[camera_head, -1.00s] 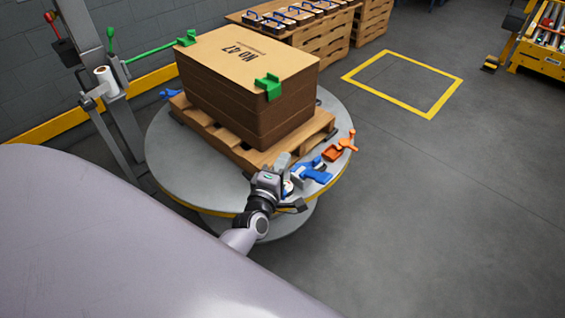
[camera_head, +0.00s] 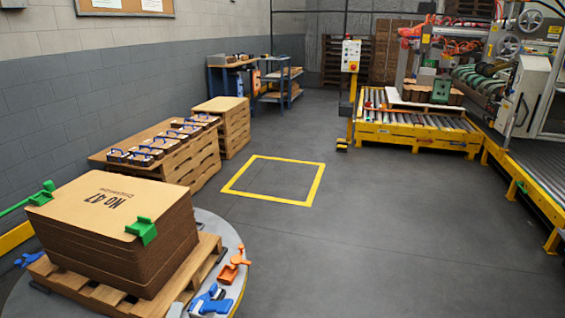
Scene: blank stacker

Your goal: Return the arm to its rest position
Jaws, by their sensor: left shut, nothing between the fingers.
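My left gripper (camera_head: 175,310) barely shows. Only a small grey part is in view at the bottom edge, just left of a blue tape dispenser (camera_head: 210,301). It is shut and empty, and the rest of it and its arm are below the picture. My right gripper is not in view.
A stack of brown cardboard sheets (camera_head: 115,205) with green clamps (camera_head: 142,228) stands on a wooden pallet (camera_head: 203,262) on a round grey turntable (camera_head: 222,228). An orange tool (camera_head: 233,266) lies beside it. A yellow floor square (camera_head: 310,185) is empty. A roller conveyor (camera_head: 415,138) stands behind.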

